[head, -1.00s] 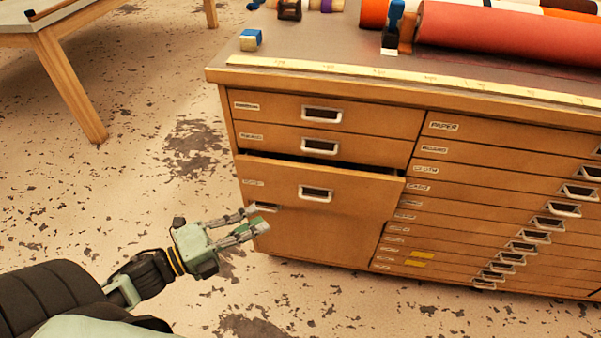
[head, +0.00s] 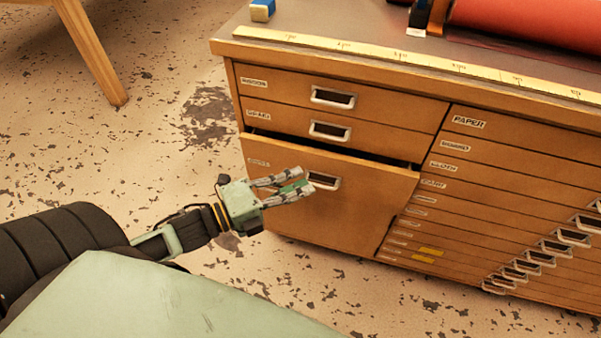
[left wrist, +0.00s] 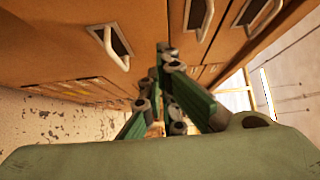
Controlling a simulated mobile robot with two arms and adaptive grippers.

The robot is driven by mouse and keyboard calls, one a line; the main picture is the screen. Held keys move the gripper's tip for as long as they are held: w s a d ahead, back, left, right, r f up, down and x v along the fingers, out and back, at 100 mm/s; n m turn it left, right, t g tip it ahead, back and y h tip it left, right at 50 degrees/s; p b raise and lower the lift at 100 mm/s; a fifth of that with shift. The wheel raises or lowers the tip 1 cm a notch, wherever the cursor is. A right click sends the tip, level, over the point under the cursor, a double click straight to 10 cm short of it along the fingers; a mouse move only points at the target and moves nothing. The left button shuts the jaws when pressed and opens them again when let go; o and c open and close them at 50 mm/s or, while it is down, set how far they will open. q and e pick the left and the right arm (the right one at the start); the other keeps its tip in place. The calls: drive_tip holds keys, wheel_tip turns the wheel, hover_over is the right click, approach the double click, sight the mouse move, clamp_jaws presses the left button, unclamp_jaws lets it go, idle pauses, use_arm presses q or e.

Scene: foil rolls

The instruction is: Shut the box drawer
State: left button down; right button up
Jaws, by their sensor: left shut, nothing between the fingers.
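The box drawer (head: 345,205) is the tall lower drawer on the left side of the wooden cabinet. It stands partly pulled out, with a dark gap along its top edge. Its metal handle (head: 322,181) is on the upper middle of its front; a handle (left wrist: 112,42) also shows in the left wrist view. My left gripper (head: 306,186) is shut and empty, with its fingertips in front of the drawer front, close to the handle. I cannot tell whether they touch. My right gripper is not in view.
Two shut drawers (head: 335,115) are above, and a column of shallow labelled drawers (head: 470,190) is to the right. The cabinet top holds a yellow ruler (head: 400,57) and a red roll (head: 530,22). A table leg (head: 92,55) stands at the upper left. The floor at left is clear.

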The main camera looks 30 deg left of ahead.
sight(309, 157)
use_arm(q)
drive_tip(key=shift+w+a, duration=0.25)
drive_tip(key=shift+w, duration=0.6)
drive_tip(key=shift+w+a, duration=0.25)
drive_tip(key=shift+w, duration=0.55)
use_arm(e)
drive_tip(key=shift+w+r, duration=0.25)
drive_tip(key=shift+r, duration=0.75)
use_arm(q)
drive_tip(key=w, duration=0.1)
drive_tip(key=w+b, duration=0.1)
drive_tip(key=w, duration=0.1)
drive_tip(key=shift+w+a, duration=0.2)
drive_tip(key=shift+a, duration=0.2)
drive_tip(key=shift+w+a+f, duration=0.1)
drive_tip(key=shift+w, duration=0.25)
drive_tip(key=shift+a, duration=0.1)
drive_tip(key=shift+w, duration=0.1)
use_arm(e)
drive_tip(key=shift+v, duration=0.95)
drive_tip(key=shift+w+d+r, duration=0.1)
